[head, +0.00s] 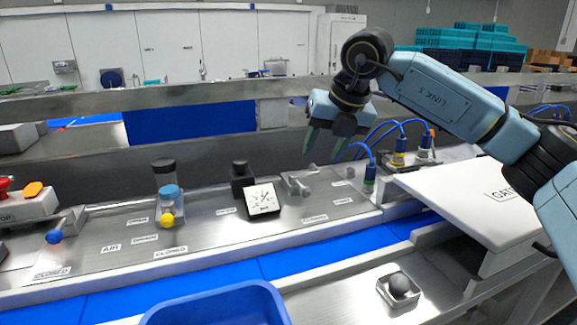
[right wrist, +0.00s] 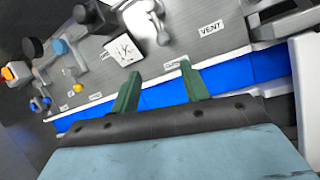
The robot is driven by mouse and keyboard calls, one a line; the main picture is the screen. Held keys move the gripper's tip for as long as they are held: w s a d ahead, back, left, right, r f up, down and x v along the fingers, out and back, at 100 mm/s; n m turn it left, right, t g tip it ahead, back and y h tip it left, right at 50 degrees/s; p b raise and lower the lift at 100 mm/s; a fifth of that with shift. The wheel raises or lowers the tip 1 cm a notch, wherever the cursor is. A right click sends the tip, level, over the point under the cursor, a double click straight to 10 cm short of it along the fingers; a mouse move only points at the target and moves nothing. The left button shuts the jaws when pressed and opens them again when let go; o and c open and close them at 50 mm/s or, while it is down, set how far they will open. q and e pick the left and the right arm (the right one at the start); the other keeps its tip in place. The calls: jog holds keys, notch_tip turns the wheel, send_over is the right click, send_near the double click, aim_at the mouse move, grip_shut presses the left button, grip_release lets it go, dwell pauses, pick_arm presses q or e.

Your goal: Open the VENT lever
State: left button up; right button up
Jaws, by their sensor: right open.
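The VENT lever (head: 300,184) is a grey metal handle with a grey ball knob on the steel panel, right of the white dial gauge (head: 262,199). In the right wrist view the lever (right wrist: 157,22) stands beyond my fingertips, left of the VENT label (right wrist: 211,28). My right gripper (head: 324,148) hangs above and slightly right of the lever, apart from it. Its green fingers are open and empty, and they also show in the right wrist view (right wrist: 160,72). A small label (right wrist: 177,62) lies near the right fingertip. My left gripper is not in view.
A blue-knobbed lever (head: 54,237) and a yellow-knobbed one (head: 167,220) stand left on the panel. Blue cables with plugs (head: 398,157) rise on the right beside a white GATE cover (head: 470,200). A blue bin (head: 215,300) and a small tray (head: 383,292) with a dark ball are in front.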

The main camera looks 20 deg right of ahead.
jog(key=p, duration=0.1)
send_near(307, 187)
jog(key=p+x, duration=0.1)
jog(key=x, duration=0.7)
jog(key=shift+f, duration=0.1)
jog(key=shift+w+f+p, duration=0.25)
jog(key=shift+f+p, duration=0.05)
jog(key=shift+f, duration=0.15)
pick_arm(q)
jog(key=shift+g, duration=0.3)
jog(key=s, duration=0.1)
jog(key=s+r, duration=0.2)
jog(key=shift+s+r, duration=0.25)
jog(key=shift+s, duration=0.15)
pick_arm(e)
grip_shut()
